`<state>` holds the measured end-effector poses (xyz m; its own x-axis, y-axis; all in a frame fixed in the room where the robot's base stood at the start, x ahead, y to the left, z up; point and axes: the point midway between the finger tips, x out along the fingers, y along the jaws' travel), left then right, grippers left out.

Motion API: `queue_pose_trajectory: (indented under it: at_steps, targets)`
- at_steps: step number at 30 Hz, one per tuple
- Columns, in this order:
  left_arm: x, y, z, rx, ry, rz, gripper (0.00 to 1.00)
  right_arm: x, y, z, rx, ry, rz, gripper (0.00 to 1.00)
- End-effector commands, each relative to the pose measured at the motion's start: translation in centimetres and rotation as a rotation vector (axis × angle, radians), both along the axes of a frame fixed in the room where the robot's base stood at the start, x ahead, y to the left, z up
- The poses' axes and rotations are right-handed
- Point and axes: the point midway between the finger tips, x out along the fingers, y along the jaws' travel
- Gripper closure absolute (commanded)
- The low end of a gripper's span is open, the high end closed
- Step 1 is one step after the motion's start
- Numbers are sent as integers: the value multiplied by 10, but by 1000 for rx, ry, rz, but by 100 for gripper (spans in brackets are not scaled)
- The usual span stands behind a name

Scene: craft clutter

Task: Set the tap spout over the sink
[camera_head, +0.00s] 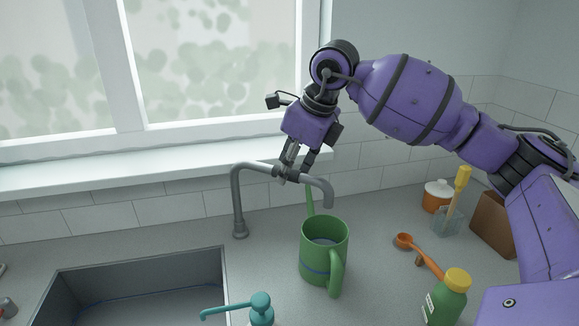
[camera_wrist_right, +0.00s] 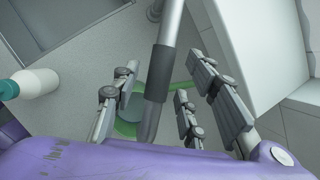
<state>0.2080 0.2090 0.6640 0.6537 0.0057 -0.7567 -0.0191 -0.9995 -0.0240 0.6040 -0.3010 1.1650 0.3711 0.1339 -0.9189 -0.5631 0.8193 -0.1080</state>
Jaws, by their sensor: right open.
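In the right wrist view the spout (camera_wrist_right: 168,45) runs between the parted fingers (camera_wrist_right: 160,105), with gaps on both sides. The sink corner (camera_wrist_right: 72,38) shows there at top left. The spout hides part of the mug (camera_wrist_right: 131,107). My left gripper is out of view.
A teal soap pump (camera_head: 260,308) stands at the sink's front right. A green bottle with a yellow cap (camera_head: 446,300), an orange spoon (camera_head: 420,254), an orange-and-white jar (camera_head: 437,196) and a brown block (camera_head: 493,222) are at right. The window sill (camera_head: 120,177) runs behind.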

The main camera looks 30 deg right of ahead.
Motion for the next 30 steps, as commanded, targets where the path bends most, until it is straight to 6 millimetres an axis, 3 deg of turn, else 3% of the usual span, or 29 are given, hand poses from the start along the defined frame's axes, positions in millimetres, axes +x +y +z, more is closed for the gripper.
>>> queue_pose_trajectory:
  at_steps: [10, 20, 30]
  targets:
    - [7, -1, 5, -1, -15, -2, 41, 2, 1, -6, 0, -1, 0, 60]
    - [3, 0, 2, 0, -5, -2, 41, 2, 1, -5, 0, -1, 0, 100]
    - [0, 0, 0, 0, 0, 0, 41, 2, 1, -5, -1, -2, -2, 100]
